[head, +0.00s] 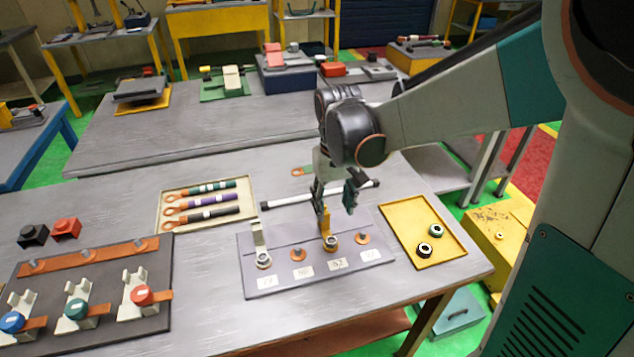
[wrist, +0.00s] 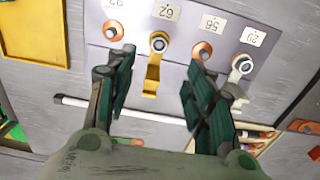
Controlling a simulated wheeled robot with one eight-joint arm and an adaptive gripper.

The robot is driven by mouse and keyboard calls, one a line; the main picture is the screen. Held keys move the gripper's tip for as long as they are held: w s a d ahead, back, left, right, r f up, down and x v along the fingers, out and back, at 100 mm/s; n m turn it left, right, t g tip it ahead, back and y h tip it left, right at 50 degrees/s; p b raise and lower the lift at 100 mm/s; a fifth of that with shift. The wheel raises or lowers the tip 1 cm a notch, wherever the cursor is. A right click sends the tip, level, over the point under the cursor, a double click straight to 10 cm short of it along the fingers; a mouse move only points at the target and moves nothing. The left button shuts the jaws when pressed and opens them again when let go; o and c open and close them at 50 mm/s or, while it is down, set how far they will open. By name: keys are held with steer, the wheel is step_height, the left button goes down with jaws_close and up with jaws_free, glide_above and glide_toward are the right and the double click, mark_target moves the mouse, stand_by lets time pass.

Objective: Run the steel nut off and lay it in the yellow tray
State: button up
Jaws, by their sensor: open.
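A steel nut (head: 331,243) sits on a stud with a yellow lug on the grey board (head: 270,283); the nut (wrist: 158,43) also shows in the wrist view. A second steel nut (head: 263,262) with a pale lug is on the board's left stud; it shows in the wrist view (wrist: 241,65) at right. My gripper (head: 337,203) is open above the board, behind the yellow lug. In the wrist view its fingers (wrist: 161,60) are spread either side of the yellow lug, with nothing held. The yellow tray (head: 408,215) lies right of the board.
Two copper-ringed studs (head: 297,255) (head: 362,240) on the board bear no lug. A white bar (head: 290,199) runs behind the board. A beige tray (head: 175,222) holds several tools at left.

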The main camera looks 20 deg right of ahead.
mark_target(332, 242)
step_height(332, 242, down, 12)
steer(key=b, duration=0.4)
steer(key=shift+f, duration=0.25)
steer(key=c, duration=1.1)
steer(key=o, duration=1.1)
steer(key=c, duration=0.4)
steer(key=shift+o, duration=0.2)
